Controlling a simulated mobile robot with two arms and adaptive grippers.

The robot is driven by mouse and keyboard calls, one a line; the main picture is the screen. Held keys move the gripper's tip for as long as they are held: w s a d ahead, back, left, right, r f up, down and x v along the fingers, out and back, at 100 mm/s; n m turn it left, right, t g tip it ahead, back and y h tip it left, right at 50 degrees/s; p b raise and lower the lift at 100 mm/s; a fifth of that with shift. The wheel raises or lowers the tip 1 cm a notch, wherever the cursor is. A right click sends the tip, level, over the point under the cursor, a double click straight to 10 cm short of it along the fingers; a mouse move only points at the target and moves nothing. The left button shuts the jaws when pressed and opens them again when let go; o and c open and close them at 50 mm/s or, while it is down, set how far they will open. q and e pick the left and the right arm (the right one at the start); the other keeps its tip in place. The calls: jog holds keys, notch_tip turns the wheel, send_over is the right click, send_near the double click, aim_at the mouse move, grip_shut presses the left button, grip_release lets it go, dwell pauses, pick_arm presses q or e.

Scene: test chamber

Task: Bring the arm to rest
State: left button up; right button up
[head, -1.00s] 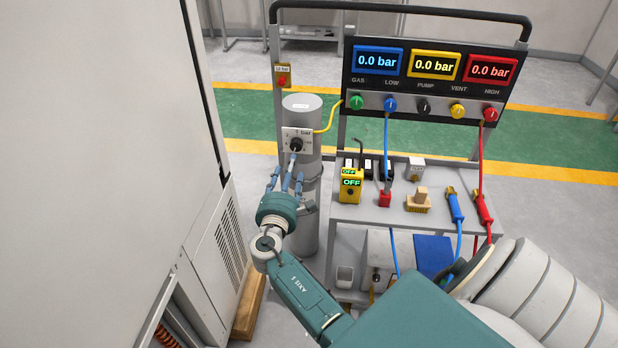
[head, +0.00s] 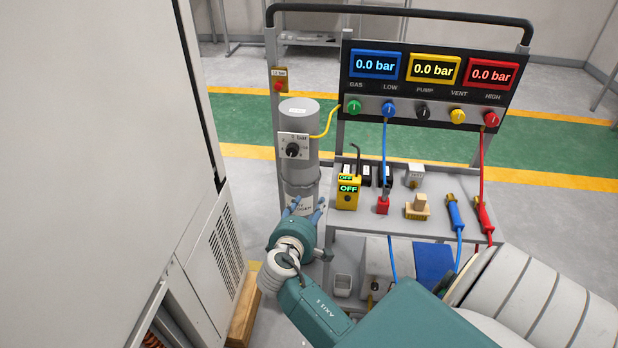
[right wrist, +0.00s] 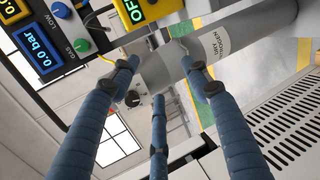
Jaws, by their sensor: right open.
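My right gripper (head: 306,206) is open and empty in front of the lower part of the grey gas cylinder (head: 299,172). Its blue fingers are spread and partly hidden behind the teal wrist. In the right wrist view the spread fingers (right wrist: 160,85) reach toward the cylinder (right wrist: 225,38), whose label reads "dry nitrogen", with nothing between them. The black knob (head: 292,150) on the cylinder's white plate stands clear above the gripper. My left gripper is not in view.
A cart (head: 352,222) carries a gauge panel (head: 430,88) with three displays at 0.0 bar. A yellow box reading OFF (head: 347,192), a red block (head: 382,206) and blue and red hose handles sit on its shelf. A large white cabinet (head: 90,120) stands close at the left.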

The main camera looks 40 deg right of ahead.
jog(key=shift+a+r, duration=0.1)
jog(key=shift+a, duration=0.05)
dwell(0.3)
jog(key=s+a+f+g+y, duration=0.1)
jog(key=s+a+f+y, duration=0.2)
jog(key=f, duration=0.7)
jog(key=s+a+f+y, duration=0.2)
jog(key=s+a+f, duration=0.25)
jog(key=f, duration=0.65)
jog(key=s+a+f+g+y, duration=0.1)
jog(key=s+a+f+y, duration=0.3)
jog(key=f, duration=0.6)
jog(key=s+a+f+m+g+y, duration=0.1)
jog(key=s+a+f+m, duration=0.1)
jog(key=s+f, duration=0.4)
jog(key=s+a+f+m+g+y, duration=0.1)
jog(key=s+f, duration=0.5)
jog(key=s, duration=0.9)
jog(key=s+a+f+m+g, duration=0.3)
jog(key=s+f, duration=0.3)
jog(key=s, duration=0.5)
jog(key=shift+s+a+f+y, duration=0.2)
jog(key=shift+a+f+y, duration=0.15)
jog(key=shift+a, duration=0.55)
